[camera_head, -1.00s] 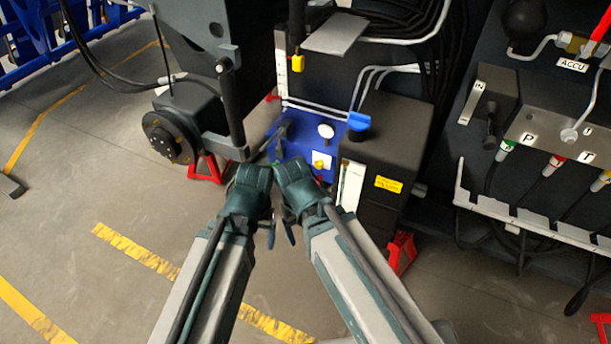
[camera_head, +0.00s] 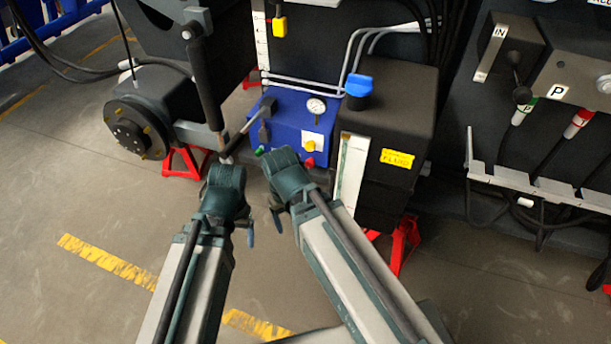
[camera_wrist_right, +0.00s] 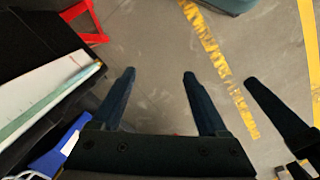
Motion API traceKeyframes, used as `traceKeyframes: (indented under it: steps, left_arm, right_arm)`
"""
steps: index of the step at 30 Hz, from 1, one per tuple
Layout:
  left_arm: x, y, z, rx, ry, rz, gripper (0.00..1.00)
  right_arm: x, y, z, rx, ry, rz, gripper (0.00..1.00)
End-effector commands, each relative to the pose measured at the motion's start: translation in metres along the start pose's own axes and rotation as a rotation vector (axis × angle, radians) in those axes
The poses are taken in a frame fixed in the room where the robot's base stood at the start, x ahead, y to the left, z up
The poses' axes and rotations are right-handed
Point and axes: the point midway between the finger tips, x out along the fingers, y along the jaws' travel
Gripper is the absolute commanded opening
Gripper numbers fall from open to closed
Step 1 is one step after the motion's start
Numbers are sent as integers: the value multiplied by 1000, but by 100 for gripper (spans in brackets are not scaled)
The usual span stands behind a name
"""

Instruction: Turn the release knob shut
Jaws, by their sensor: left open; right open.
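The blue pump box (camera_head: 286,118) stands at the centre of the head view, with a round dial, a black-handled lever (camera_head: 262,108), a yellow knob (camera_head: 309,146), a red knob (camera_head: 308,162) and a small green part (camera_head: 259,150). I cannot tell which is the release knob. My left gripper (camera_head: 250,236) is in front of the box and below it in the picture. My right gripper (camera_head: 277,220) is beside it, nearer the box. In the right wrist view its two fingers (camera_wrist_right: 160,85) are apart with bare floor between them. Both grippers are open and empty.
A black tank (camera_head: 390,125) with a blue cap (camera_head: 358,86) adjoins the box on the right. A black hub (camera_head: 135,125) and a red stand (camera_head: 183,160) are on the left. Another red stand (camera_head: 402,245) is under the tank. Open floor lies at the lower left.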

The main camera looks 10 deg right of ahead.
Motion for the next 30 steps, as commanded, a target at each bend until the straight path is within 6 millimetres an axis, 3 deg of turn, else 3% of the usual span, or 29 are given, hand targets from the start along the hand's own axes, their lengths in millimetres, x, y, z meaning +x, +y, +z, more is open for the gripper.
traceKeyframes:
  steps: [1,3,30]
  left_arm:
    - [36,3,-2,0,0,0,81]
    - [59,6,-3,0,1,0,81]
    - [342,33,-20,1,6,-2,81]
  right_arm:
    - [36,1,-2,10,3,-3,77]
    - [59,4,-4,24,7,-7,77]
    - [348,53,-30,121,79,12,77]
